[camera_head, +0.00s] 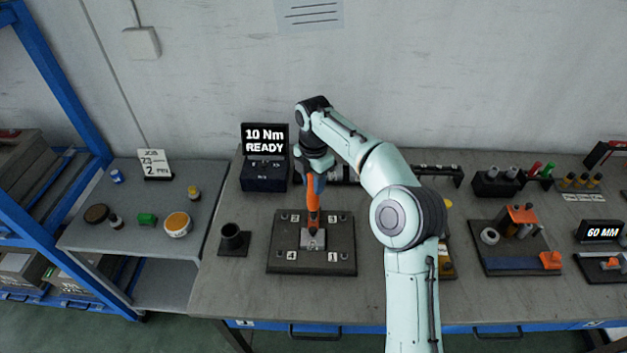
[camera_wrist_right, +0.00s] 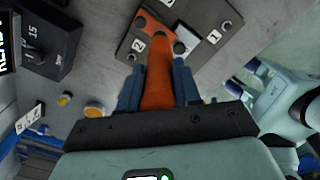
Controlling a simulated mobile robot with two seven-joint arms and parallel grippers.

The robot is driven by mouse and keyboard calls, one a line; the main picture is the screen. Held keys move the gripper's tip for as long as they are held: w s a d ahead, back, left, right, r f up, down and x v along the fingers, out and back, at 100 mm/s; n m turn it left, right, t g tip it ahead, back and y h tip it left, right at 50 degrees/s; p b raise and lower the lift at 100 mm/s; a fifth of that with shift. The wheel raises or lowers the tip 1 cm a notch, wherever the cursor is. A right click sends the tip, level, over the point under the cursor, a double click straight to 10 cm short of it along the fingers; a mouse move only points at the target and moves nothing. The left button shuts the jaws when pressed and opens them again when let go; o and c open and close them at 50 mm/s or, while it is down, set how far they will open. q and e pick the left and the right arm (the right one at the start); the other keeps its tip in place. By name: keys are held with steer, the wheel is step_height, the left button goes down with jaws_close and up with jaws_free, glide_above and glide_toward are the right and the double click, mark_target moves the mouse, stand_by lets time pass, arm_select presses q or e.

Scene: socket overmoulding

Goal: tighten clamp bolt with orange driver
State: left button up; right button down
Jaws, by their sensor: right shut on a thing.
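My right gripper (camera_head: 314,185) is shut on the orange driver (camera_head: 312,204). In the wrist view the driver (camera_wrist_right: 157,80) sits between the two blue-grey fingers of the gripper (camera_wrist_right: 158,88). The driver points down over the dark clamp plate (camera_head: 284,262), its lower end at the grey metal block (camera_head: 313,240) in the plate's middle. I cannot tell whether the tip is seated on a bolt. My left gripper is not in view.
A torque box with a screen (camera_head: 265,140) reading "10 Nm READY" stands behind the plate. An empty dark cup holder (camera_head: 232,238) is left of it. A fixture with orange parts (camera_head: 520,262) and a "60 MM" display (camera_head: 600,231) are at the right. A grey side shelf (camera_head: 90,237) holds small jars.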

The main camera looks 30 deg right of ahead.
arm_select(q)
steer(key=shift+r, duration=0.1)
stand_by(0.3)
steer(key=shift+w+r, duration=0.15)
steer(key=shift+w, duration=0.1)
arm_select(e)
steer(key=shift+r, duration=0.1)
arm_select(q)
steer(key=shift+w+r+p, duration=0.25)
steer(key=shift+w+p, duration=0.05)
steer(key=shift+p, duration=0.1)
stand_by(0.3)
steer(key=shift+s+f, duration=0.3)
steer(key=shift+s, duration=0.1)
arm_select(e)
steer(key=shift+s+f, duration=0.1)
steer(key=shift+f, duration=1.15)
stand_by(0.8)
steer(key=shift+f, duration=0.3)
stand_by(1.1)
steer(key=shift+r+p, duration=0.3)
steer(key=shift+r, duration=1.25)
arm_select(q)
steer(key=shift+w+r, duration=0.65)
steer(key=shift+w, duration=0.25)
arm_select(e)
steer(key=shift+r, duration=1.15)
steer(key=shift+a+r, duration=0.1)
